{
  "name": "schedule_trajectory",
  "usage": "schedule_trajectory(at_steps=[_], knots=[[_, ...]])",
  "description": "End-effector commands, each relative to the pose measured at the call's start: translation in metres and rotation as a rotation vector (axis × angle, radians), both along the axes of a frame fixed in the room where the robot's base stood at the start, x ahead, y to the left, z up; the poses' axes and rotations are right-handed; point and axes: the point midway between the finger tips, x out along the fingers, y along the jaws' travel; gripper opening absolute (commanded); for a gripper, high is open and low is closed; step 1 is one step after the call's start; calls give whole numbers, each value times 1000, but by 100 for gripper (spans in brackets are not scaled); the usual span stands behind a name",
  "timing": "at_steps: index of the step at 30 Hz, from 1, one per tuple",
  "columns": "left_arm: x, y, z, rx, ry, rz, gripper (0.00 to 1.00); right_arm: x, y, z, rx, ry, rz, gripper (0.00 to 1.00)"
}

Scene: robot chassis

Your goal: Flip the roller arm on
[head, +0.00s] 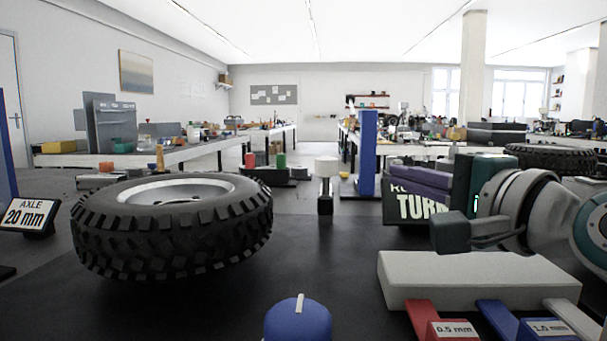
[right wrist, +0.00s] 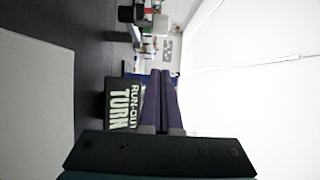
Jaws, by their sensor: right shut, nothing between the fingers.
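I cannot tell for certain which part is the roller arm. A short black post with a pale cylinder on top (head: 326,168) stands upright at the middle of the bench in the head view, and may be it. A large knobbly tyre on a pale rim (head: 172,235) lies flat to its left. My right gripper (head: 391,178) has purple fingers pointing left, held shut and empty in front of the sign, to the right of the post and apart from it. In the right wrist view its fingers (right wrist: 160,74) lie together. My left gripper is not in view.
A tall blue post (head: 368,153) stands behind my right fingers. A "TURN" sign (head: 424,209) is just below them. A pale block (head: 480,281), a red 0.5 mm tag (head: 453,330) and a blue knob (head: 298,319) are nearer. The dark bench between tyre and block is clear.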

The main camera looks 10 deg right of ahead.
Motion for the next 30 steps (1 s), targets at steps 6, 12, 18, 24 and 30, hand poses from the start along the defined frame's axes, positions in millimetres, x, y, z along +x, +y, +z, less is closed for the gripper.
schedule_trajectory(at_steps=[6, 12, 18, 24, 30], knots=[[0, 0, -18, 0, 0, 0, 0, 45, 9, -2, 1, -2, 1, 0], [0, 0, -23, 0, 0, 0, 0, 64, 31, -1, 2, -1, 2, 0], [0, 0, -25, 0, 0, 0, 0, 72, 42, -1, 1, 1, 1, 0], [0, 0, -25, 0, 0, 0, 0, 73, 43, 0, 0, 1, 0, 0], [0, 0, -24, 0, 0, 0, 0, 73, 43, 0, 0, 1, -1, 0]])
